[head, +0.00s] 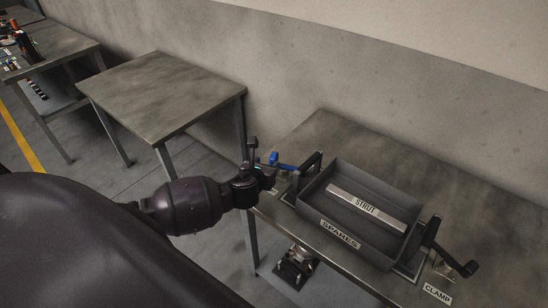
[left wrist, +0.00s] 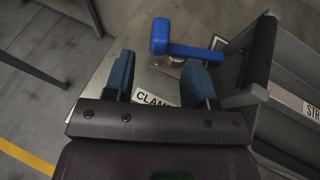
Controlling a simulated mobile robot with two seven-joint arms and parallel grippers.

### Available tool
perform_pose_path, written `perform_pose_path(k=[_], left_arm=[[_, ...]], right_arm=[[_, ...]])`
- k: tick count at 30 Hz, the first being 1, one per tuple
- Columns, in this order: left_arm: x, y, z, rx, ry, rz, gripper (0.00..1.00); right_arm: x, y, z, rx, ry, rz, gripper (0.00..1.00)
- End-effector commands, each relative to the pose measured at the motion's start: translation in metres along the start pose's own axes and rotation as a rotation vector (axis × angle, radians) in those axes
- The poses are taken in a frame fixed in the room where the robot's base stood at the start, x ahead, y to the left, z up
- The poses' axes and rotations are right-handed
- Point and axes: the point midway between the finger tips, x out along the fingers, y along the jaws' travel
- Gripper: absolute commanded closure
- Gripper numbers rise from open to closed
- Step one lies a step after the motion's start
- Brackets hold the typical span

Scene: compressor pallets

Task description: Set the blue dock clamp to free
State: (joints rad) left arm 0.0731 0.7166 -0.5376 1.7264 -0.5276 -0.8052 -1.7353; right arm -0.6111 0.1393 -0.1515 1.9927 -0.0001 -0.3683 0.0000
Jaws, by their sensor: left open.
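The blue dock clamp lever (head: 284,164) is at the left end of the grey bin labelled SPARES (head: 340,232). In the left wrist view the lever (left wrist: 195,50) runs roughly sideways, with a round-ended blue knob at its left end. It joins a dark bracket (left wrist: 260,50) on the right. My left gripper (head: 263,168) is open beside the lever. In the left wrist view its two blue-padded fingers (left wrist: 160,62) stand apart, with the knob just beyond them and nothing seen held. A CLAMP label (left wrist: 153,98) lies partly hidden behind the gripper. My right gripper is out of view.
A strut (head: 366,208) lies in the bin on the grey table (head: 325,130). A black clamp handle (head: 450,255) stands at the bin's right end by another CLAMP label (head: 437,294). An empty table (head: 160,92) stands behind left. Equipment (head: 296,267) sits on the lower shelf.

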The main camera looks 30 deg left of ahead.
Motion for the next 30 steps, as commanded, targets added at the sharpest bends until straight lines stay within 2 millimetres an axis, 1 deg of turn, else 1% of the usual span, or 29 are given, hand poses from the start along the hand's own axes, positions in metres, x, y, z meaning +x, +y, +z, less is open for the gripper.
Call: perform_pose_path(k=[1, 6, 12, 15, 21, 28, 29, 30], left_arm=[[0.01, -0.001, -0.001, -0.001, -0.001, 0.001, 0.49], [0.039, -0.001, -0.001, -0.003, 0.0, 0.001, 0.49], [0.065, 0.0, -0.001, -0.003, 0.0, 0.0, 0.49], [0.073, 0.0, -0.001, -0.003, 0.0, 0.0, 0.49], [0.08, 0.0, 0.0, -0.004, 0.0, -0.001, 0.49], [0.08, 0.0, 0.0, -0.003, 0.0, -0.001, 0.49], [0.08, 0.0, 0.0, -0.003, 0.0, -0.001, 0.52], [0.08, 0.0, 0.0, -0.003, 0.0, -0.001, 0.58]], right_arm=[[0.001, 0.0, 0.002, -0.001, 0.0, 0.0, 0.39], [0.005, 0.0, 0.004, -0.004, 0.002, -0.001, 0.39], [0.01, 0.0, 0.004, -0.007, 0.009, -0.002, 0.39], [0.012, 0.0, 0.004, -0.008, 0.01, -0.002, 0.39], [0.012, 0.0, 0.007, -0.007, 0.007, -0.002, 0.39], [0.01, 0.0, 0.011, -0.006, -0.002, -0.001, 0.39], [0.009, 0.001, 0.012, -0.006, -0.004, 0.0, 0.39], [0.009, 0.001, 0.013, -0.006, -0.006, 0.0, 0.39]])
